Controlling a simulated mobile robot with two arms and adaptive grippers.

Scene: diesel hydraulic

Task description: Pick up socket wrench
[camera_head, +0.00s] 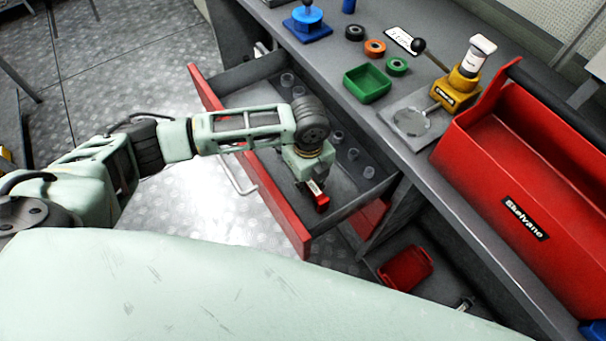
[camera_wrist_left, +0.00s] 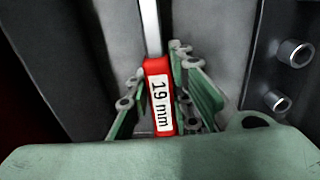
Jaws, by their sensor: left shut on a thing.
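The socket wrench (camera_wrist_left: 158,95) has a red handle with a white "19 mm" label and a bright metal shaft running away from it in the left wrist view. My left gripper (camera_wrist_left: 160,100) is shut on the red handle, one green finger on each side. In the head view the left gripper (camera_head: 312,185) is down inside the open drawer (camera_head: 297,232), and part of the red handle (camera_head: 321,201) shows below it. I cannot tell whether the wrench touches the drawer floor. My right gripper is not in view.
Several small grey sockets (camera_head: 353,154) stand along the drawer's far side. The workbench above holds a green tray (camera_head: 367,83), a yellow device (camera_head: 459,86) and a large red toolbox (camera_head: 530,190). A red bin (camera_head: 405,268) sits low under the bench. Metal floor lies left of the drawer.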

